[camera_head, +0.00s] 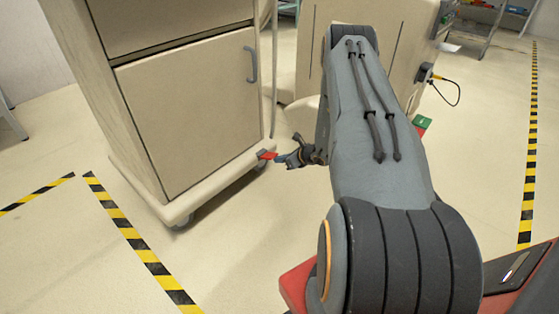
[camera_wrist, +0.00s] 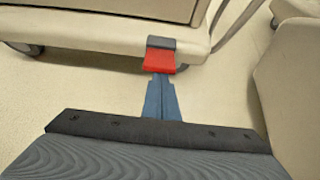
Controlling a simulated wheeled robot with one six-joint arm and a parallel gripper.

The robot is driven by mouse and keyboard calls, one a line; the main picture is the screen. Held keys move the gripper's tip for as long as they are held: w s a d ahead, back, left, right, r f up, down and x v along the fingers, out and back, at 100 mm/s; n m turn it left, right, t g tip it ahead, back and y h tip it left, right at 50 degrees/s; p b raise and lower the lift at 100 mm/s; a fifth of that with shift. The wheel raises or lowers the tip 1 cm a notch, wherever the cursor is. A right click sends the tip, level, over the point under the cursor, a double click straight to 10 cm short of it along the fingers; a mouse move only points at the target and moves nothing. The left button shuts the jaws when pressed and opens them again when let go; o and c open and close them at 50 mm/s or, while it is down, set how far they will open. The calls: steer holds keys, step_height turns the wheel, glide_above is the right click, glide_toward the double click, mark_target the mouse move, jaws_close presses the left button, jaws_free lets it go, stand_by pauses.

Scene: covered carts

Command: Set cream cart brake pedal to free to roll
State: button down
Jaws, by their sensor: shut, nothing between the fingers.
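The cream cart (camera_head: 195,110) stands at the left in the head view, with a door and a blue-grey handle. Its red brake pedal (camera_head: 266,155) sticks out low at the cart's base corner. In the wrist view the red pedal (camera_wrist: 160,62) hangs from a dark grey mount on the cream base (camera_wrist: 100,32). My gripper (camera_head: 279,160) is shut and empty, its blue fingers right beside the pedal. In the wrist view the fingertips (camera_wrist: 160,80) are at the pedal's lower edge; I cannot tell whether they touch it.
A second cream cart (camera_head: 375,50) stands behind my arm, with a green pedal (camera_head: 422,122) and a plugged cable (camera_head: 450,92) at its right. Yellow-black floor tape (camera_head: 130,235) runs at the left and right (camera_head: 530,150). The floor in front of the cart is clear.

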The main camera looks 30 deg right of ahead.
steer(key=shift+w+a+r, duration=0.15)
steer(key=shift+w+r, duration=0.1)
steer(key=shift+r, duration=0.05)
step_height(320, 180, down, 4)
steer(key=s+b, duration=0.2)
steer(key=p+v, duration=0.4)
steer(key=v, duration=0.6)
steer(key=shift+w+d+r, duration=0.2)
steer(key=shift+w+d, duration=0.05)
steer(key=shift+d, duration=0.05)
